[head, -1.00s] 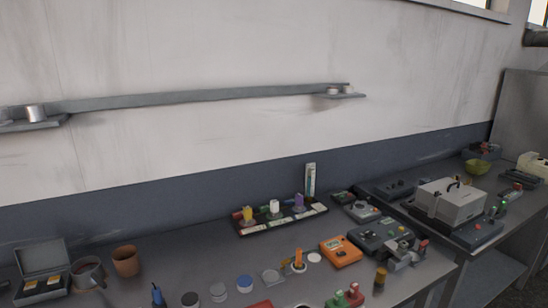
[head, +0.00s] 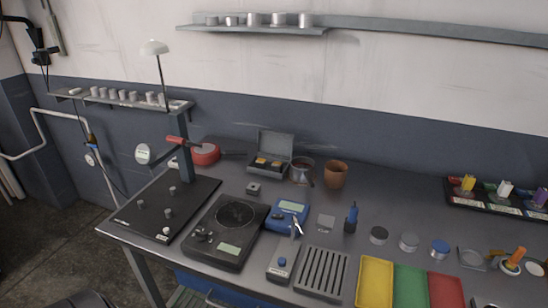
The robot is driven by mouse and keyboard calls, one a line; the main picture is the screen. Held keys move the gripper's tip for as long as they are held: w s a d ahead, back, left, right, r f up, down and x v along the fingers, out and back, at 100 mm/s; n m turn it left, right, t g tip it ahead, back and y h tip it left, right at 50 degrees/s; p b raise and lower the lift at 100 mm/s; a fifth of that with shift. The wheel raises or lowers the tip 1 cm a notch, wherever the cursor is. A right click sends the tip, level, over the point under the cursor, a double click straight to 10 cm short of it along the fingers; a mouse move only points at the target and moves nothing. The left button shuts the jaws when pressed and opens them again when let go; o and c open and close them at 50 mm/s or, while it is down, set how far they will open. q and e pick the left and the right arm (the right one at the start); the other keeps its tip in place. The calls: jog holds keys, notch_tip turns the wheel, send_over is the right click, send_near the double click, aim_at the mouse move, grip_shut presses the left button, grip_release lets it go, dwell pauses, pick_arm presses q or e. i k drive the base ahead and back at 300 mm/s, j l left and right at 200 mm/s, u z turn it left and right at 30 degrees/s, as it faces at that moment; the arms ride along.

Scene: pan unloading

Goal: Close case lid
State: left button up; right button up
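A small grey case (head: 268,165) stands near the back of the metal workbench in the head view. Its lid (head: 275,144) is raised, leaning up at the back. Yellowish and dark items (head: 269,162) lie inside it. Neither of my grippers shows in the head view.
A metal mug (head: 302,171) and a brown pot (head: 336,174) stand just right of the case. A red pan (head: 205,153) is on its left. In front are a small grey block (head: 254,188) and a blue meter (head: 288,215). Yellow, green and red trays (head: 374,283) lie at front right.

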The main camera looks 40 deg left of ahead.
aim_at(269, 143)
jog(key=u, duration=1.25)
jog(key=i+j+u, duration=0.2)
jog(key=j+u, duration=0.25)
jog(key=i+j+u, duration=0.3)
jog(key=j+u, duration=0.15)
jog(key=i+j+u, duration=0.95)
jog(key=i, duration=0.2)
jog(key=i+z, duration=0.7)
jog(key=z, duration=0.15)
jog(key=i+z, duration=0.15)
jog(key=z, duration=0.3)
jog(key=i+z, duration=0.1)
jog(key=z, duration=0.4)
jog(key=i+j+z, duration=0.1)
jog(key=z, duration=0.35)
jog(key=i+j+z, duration=0.1)
jog(key=z, duration=0.35)
jog(key=i+j+z, duration=0.1)
jog(key=z, duration=0.4)
jog(key=j, duration=0.1)
